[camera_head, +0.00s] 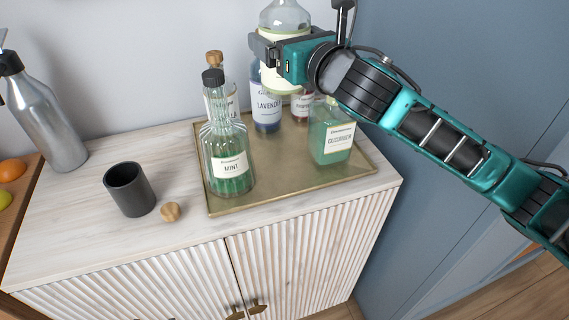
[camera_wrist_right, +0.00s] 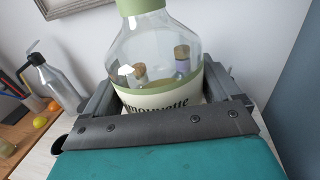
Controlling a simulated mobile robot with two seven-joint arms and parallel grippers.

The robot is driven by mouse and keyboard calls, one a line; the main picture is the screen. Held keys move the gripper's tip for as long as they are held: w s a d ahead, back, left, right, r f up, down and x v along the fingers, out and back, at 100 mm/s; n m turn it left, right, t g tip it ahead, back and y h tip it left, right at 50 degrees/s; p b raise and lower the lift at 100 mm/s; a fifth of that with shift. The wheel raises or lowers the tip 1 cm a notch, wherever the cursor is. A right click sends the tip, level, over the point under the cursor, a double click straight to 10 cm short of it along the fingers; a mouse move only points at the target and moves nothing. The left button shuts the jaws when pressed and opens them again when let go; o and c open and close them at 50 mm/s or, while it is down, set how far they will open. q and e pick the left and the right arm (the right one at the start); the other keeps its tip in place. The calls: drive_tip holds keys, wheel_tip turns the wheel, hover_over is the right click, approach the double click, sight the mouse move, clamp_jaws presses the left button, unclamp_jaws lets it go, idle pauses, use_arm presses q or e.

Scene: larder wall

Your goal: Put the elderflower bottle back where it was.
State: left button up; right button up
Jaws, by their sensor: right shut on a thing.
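My right gripper (camera_head: 273,56) is shut on a clear glass bottle (camera_head: 286,18) with a cream label edged in green. It holds the bottle upright, above the back of the brass tray (camera_head: 290,199). In the right wrist view the bottle (camera_wrist_right: 155,52) sits between the fingers, with a pale green cap and part of a brand name showing. No flavour word is readable on it; I take it as the elderflower bottle. Its base is hidden in the wrist view. My left gripper is not in view.
On the tray stand a mint bottle (camera_head: 228,150), a lavender bottle (camera_head: 266,108), a cucumber bottle (camera_head: 330,135), a partly hidden reddish bottle (camera_head: 301,106) and a corked one behind mint. The tray's middle is bare. A dark cup (camera_head: 129,190) and wooden ball (camera_head: 171,211) are left.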

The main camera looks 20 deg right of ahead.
drive_tip(key=shift+f+b, duration=2.35)
drive_tip(key=shift+f, duration=7.4)
drive_tip(key=shift+f, duration=0.15)
drive_tip(key=o, duration=1.4)
drive_tip(key=shift+f, duration=0.15)
drive_tip(key=shift+o, duration=0.5)
